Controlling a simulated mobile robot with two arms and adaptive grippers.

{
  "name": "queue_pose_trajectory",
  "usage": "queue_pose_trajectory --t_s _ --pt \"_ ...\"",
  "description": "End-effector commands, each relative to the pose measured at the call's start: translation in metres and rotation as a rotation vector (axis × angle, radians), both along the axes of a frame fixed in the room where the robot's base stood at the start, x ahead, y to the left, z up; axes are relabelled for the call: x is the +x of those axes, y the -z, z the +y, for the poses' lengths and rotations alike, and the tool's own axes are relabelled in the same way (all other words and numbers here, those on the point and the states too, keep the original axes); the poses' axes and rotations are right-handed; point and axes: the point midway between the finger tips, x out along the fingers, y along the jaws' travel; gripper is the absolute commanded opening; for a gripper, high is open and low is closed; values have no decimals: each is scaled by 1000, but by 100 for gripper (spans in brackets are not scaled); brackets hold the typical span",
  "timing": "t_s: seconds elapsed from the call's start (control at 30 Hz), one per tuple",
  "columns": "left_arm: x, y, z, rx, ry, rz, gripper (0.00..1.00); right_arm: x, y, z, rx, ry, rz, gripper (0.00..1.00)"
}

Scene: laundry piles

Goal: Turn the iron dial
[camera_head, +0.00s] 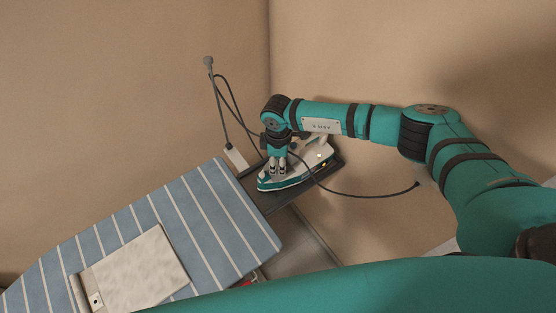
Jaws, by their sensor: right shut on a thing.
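A white and teal iron (296,179) rests on the dark tray (265,206) at the right end of the ironing board. My right arm comes in from the right, and its gripper (276,172) points down onto the iron's upper side near its front. The right gripper is shut on a part of the iron there; the dial is too small and too covered by the fingers to make out. A teal arm link of mine crosses the bottom edge. My left gripper does not show.
The striped blue ironing board (200,225) fills the lower left, with a folded pale cloth (135,272) on it. A thin grey rod (217,105) with a dark cord stands behind the iron. A cord runs right from the iron. Tan walls meet in a corner behind.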

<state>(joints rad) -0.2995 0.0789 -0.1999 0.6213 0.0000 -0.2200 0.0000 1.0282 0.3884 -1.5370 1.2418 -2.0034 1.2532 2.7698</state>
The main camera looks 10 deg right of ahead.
Motion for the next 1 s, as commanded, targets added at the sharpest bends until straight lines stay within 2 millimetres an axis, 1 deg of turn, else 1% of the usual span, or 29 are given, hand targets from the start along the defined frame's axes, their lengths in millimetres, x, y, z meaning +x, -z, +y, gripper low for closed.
queue_pose_trajectory --t_s 0.03,0.2,0.4,0.93,0.97,1.0 --pt "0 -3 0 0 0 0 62 0 -1 -2 -3 33 1 0" --pt "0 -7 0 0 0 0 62 0 0 -2 -5 123 1 0" --pt "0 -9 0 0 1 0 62 0 0 -2 -4 182 0 0" --pt "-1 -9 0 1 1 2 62 0 0 -2 -4 202 0 0" --pt "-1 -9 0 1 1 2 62 0 0 -2 -4 202 0 33" --pt "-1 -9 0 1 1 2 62 0 0 -2 -4 202 0 38"
